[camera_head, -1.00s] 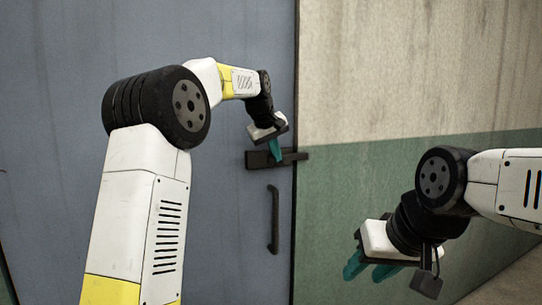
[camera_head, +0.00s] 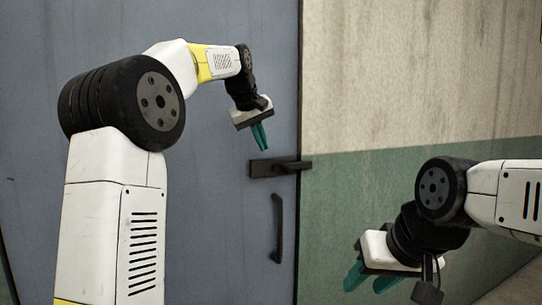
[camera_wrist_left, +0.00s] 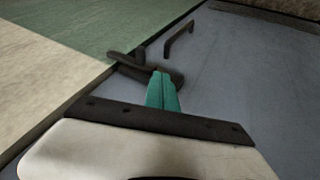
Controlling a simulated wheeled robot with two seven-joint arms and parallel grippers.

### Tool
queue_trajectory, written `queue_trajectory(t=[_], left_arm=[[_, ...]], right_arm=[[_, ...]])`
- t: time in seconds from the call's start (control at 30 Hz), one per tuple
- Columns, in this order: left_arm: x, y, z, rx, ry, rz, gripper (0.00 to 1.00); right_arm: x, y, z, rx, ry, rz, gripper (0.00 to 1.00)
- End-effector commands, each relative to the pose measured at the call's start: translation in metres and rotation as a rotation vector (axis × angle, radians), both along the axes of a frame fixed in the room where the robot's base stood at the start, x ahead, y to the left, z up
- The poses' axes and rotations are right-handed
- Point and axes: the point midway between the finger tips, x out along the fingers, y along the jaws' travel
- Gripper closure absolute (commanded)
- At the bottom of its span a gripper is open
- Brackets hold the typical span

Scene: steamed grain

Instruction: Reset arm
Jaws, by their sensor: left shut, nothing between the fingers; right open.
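My left gripper (camera_head: 260,136) is shut and empty, its teal fingers together just above and left of the dark door latch (camera_head: 272,168) in the head view. A small gap shows between the fingertips and the latch there. In the left wrist view the shut fingers (camera_wrist_left: 162,92) overlap part of the latch (camera_wrist_left: 130,66), so the distance is hard to judge. My right gripper (camera_head: 368,280) is open and empty at the lower right, its teal fingers apart, in front of the green lower wall.
The blue-grey door (camera_head: 225,230) fills the left side, with a dark vertical handle (camera_head: 277,228) below the latch. It also shows in the left wrist view (camera_wrist_left: 180,38). The wall (camera_head: 400,75) is beige above and green below. Space in front of the wall's upper part is clear.

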Motion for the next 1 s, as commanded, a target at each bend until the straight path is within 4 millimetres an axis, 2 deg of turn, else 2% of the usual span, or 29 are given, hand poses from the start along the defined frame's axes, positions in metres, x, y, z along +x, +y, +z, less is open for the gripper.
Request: queue_trajectory(t=[0.2,0.53,0.67,0.77,0.87,1.0], left_arm=[[-0.009,0.004,0.013,0.001,0.001,0.000,1.00],[-0.010,0.004,0.014,0.001,0.001,0.000,1.00],[-0.023,0.010,0.014,0.010,-0.004,-0.012,1.00],[-0.052,0.022,0.007,0.034,-0.012,-0.043,1.00],[-0.095,0.036,-0.007,0.068,-0.025,-0.090,1.00],[-0.162,0.053,-0.042,0.121,-0.042,-0.160,1.00]], right_arm=[[0.000,0.000,0.000,0.000,0.000,0.000,0.59],[0.000,0.000,0.000,0.000,0.000,0.000,0.59],[0.000,0.000,0.000,0.000,0.000,0.000,0.59],[0.000,0.000,0.000,0.000,0.000,0.000,0.59],[0.000,0.000,0.000,0.000,0.000,0.000,0.59],[0.000,0.000,0.000,0.000,0.000,0.000,0.59]])
